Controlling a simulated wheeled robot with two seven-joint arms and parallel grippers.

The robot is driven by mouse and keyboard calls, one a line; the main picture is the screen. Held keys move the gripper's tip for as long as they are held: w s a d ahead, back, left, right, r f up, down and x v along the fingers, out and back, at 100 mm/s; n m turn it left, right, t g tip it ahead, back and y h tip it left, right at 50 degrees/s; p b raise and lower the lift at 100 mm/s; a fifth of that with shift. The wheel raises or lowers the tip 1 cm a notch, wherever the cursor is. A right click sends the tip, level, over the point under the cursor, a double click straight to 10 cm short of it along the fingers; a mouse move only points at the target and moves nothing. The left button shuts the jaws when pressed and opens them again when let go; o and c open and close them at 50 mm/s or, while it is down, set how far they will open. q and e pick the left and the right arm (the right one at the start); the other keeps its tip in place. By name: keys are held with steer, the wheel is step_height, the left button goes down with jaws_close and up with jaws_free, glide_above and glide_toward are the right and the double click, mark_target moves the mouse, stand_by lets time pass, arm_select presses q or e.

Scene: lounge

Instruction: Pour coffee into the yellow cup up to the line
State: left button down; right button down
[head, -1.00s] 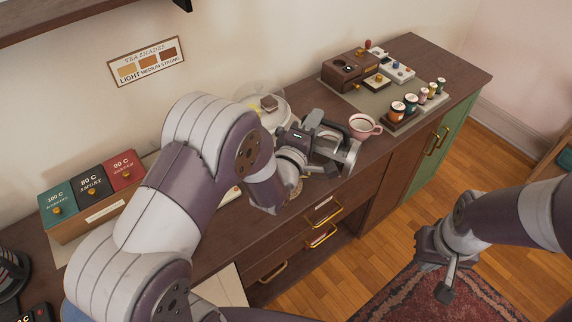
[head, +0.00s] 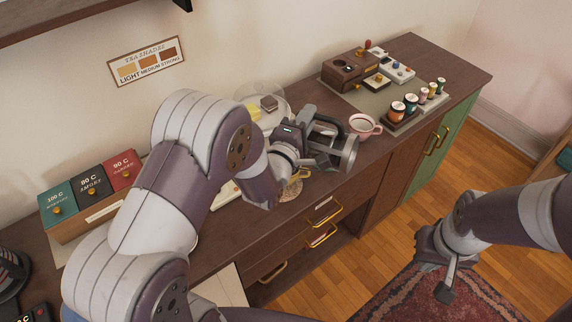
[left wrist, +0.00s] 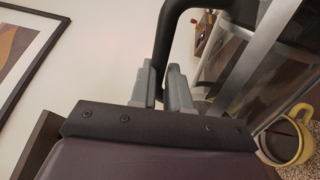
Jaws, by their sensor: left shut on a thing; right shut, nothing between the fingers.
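My left gripper (head: 318,140) is shut on the black handle (left wrist: 168,38) of a glass coffee press with a metal frame. The press (head: 345,152) is held tilted above the counter; its glass side (left wrist: 262,72) fills the right of the left wrist view. The yellow cup (left wrist: 303,116) stands below it on a speckled round coaster, with dark liquid inside. In the head view the cup (head: 295,189) is partly hidden by my left gripper. My right gripper (head: 440,272) is shut and empty, away from the counter.
A pink cup (head: 363,127) stands just beyond the press. Several small jars (head: 411,104) stand on a rack behind it. A glass-covered plate (head: 264,103) is near the wall. Tea boxes (head: 92,185) stand at left. The rug (head: 395,300) lies below my right arm.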

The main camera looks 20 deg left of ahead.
arm_select(q)
steer(key=shift+w+a+r+n, duration=0.15)
steer(key=shift+a+r+n, duration=0.05)
steer(key=shift+a+n, duration=0.25)
steer(key=shift+w+a+r+n, duration=0.15)
steer(key=shift+a+n, duration=0.2)
steer(key=shift+a, duration=0.2)
stand_by(2.3)
